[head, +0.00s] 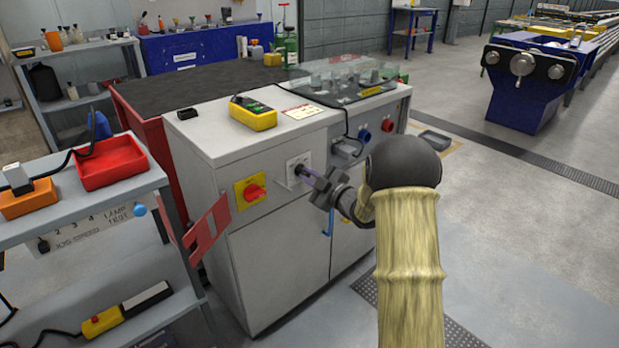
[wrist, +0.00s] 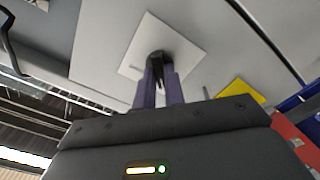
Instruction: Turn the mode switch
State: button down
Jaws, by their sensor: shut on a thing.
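The mode switch shows in the wrist view as a small black knob (wrist: 157,57) on a square white plate (wrist: 178,38). The same plate (head: 293,164) is on the front of the grey cabinet (head: 270,235) in the head view. My gripper (wrist: 158,78) has its two purple fingers shut on the knob, one on each side. In the head view my gripper (head: 303,174) reaches the plate from the right and hides the knob. Which way the knob points is hard to tell.
A red rotary switch (head: 255,192) on a yellow plate is just left of the plate. A blue handle (head: 329,222) sits below my gripper. A yellow device (head: 253,112) and a clear cover (head: 345,84) are on the cabinet top. Floor to the right is open.

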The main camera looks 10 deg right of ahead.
jog(key=shift+f, duration=0.15)
jog(key=c, duration=1.5)
grip_release()
jog(key=p+v, duration=0.2)
jog(key=v, duration=1.5)
jog(key=shift+s+d+p, duration=0.15)
jog(key=shift+s+p, duration=0.05)
jog(key=shift+p, duration=0.1)
